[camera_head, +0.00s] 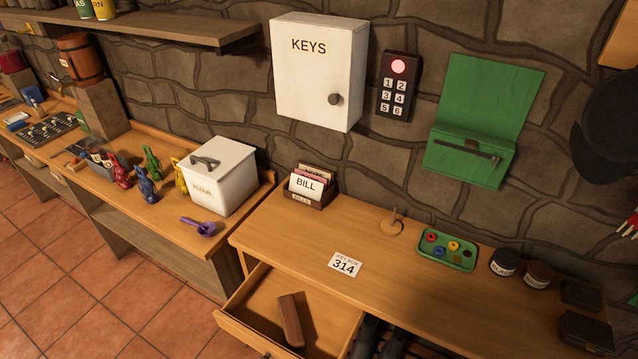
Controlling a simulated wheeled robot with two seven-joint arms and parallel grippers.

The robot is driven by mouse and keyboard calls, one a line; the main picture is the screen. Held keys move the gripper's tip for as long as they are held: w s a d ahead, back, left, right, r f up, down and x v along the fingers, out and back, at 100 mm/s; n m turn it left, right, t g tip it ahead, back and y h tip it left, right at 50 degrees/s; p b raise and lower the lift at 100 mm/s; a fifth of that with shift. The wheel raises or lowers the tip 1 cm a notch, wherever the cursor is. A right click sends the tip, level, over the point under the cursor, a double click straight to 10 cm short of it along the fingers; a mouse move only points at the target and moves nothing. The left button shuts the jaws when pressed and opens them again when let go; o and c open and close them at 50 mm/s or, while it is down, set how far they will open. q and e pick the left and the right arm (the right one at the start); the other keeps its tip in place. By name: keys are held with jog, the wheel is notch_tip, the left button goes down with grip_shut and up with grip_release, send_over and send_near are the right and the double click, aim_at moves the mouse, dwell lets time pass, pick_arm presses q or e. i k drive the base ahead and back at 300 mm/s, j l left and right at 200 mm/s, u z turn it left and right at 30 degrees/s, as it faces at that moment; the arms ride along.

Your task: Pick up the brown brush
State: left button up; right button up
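A long brown block that looks like the brown brush (291,320) lies in the open drawer (240,318) below the right-hand table. No bristles can be made out on it. Two dark blocks, perhaps brushes, lie at the table's right end: one farther back (581,294) and one nearer the front (586,331). Neither of my grippers is in view.
The table (300,235) bears a bill holder (312,188), a numbered card (345,264), a green tray (446,250) and two dark jars (505,262). Dark boots (367,338) stand beside the drawer. A white box (219,175) stands left.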

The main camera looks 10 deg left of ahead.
aim_at(290, 317)
jog(key=j+z, duration=0.1)
jog(key=j, duration=0.4)
jog(key=j+z, duration=0.15)
jog(key=j, duration=0.35)
jog(key=j+z, duration=0.1)
jog(key=j, duration=0.4)
jog(key=k+j+z, duration=0.1)
jog(key=j, duration=0.4)
jog(key=k+j+z, duration=0.15)
jog(key=j, duration=0.3)
jog(key=j+z, duration=0.1)
jog(key=j, duration=0.4)
jog(key=k+j+z, duration=0.1)
jog(key=j, duration=0.35)
jog(key=k, duration=0.1)
